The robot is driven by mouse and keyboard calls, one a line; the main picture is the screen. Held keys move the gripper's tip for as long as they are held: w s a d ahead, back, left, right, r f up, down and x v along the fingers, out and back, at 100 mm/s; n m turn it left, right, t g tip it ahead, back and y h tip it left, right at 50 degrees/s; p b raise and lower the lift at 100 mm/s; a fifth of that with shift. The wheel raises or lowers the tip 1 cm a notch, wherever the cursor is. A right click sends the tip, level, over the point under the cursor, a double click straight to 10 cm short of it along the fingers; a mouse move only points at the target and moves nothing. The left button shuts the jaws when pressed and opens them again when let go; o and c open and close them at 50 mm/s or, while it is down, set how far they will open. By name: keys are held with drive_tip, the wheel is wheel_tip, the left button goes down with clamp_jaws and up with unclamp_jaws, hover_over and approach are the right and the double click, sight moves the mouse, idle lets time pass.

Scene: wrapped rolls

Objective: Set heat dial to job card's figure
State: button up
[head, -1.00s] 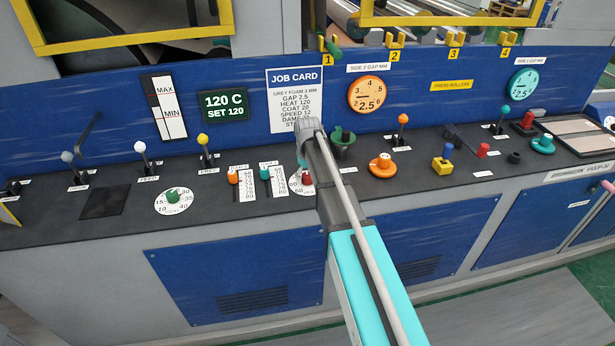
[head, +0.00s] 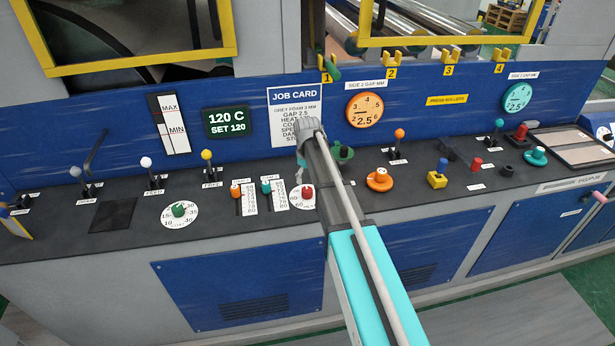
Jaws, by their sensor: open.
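The job card (head: 295,97) hangs on the blue panel, with its lower right covered by my arm. "GAP 2.5" reads clearly; its heat line is partly hidden now, but read "HEAT 120" earlier. Only a sliver of my gripper (head: 300,171) shows below the wrist, above and apart from that knob. It is open; most is hidden.
Orange (head: 235,191) and teal (head: 266,188) sliders stand close left of the red knob. A green dial (head: 178,210) and upright levers are farther left. A green knob (head: 342,152) and orange knob (head: 379,178) are right of my arm.

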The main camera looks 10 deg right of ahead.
sight(307, 189)
drive_tip(key=shift+r+p, duration=3.2)
drive_tip(key=shift+r, duration=0.35)
drive_tip(key=s+f+m+b, duration=0.6)
drive_tip(key=s+f+b, duration=1.9)
drive_tip(key=s, duration=0.1)
drive_tip(key=shift+d+f+m+b, duration=0.15)
drive_tip(key=shift+f+m+b, duration=0.15)
drive_tip(key=shift+f+b, duration=0.1)
drive_tip(key=shift+r, duration=0.1)
wheel_tip(307, 189, up, 10)
drive_tip(key=p, duration=1)
